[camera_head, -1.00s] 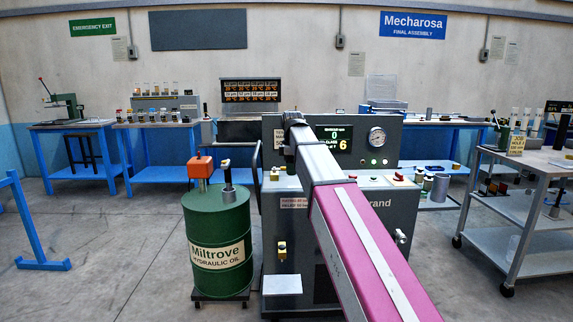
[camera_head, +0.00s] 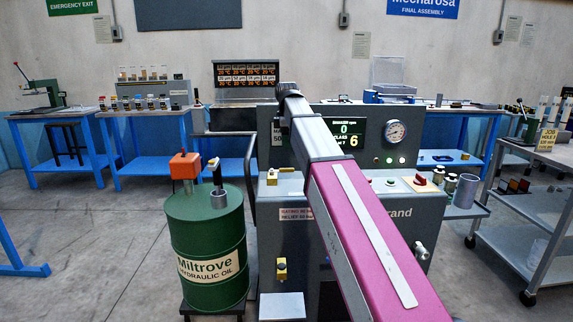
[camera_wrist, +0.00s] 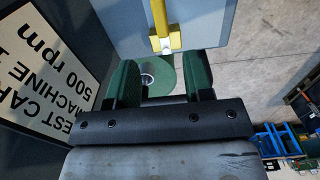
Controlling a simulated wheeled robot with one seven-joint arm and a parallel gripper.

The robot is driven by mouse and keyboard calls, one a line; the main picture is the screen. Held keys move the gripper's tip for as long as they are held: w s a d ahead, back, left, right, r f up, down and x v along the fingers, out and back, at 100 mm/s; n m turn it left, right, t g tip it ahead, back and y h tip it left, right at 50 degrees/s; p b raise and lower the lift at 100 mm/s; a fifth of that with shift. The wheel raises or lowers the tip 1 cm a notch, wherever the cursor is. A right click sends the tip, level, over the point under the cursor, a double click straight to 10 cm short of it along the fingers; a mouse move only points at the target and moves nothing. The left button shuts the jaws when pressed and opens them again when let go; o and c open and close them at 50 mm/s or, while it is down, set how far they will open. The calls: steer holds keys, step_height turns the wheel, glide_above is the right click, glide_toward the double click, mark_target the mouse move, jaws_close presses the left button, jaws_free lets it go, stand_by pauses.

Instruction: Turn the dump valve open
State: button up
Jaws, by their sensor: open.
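The grey test machine (camera_head: 340,240) stands ahead, with a lit display and a round gauge. A small yellow fitting (camera_head: 281,268) is on its lower front, and another yellow part (camera_head: 272,178) is on its ledge. I cannot tell which one is the dump valve. In the wrist view a yellow bar (camera_wrist: 160,18) with a pale end lies just beyond the fingers, apart from them. My gripper (camera_wrist: 160,80) is open, its green-padded fingers apart with nothing held. Beyond the gap is a green disc (camera_wrist: 165,75) with a pale centre.
A green oil drum (camera_head: 207,245) with an orange-topped part stands left of the machine. A grey trolley (camera_head: 545,235) stands right, and blue benches (camera_head: 150,160) line the back wall. A machine sign (camera_wrist: 50,50) is close to the gripper's left in the wrist view.

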mark_target(282, 172)
step_height(282, 172, down, 11)
steer(key=shift+r, duration=0.2)
stand_by(0.3)
jaws_close()
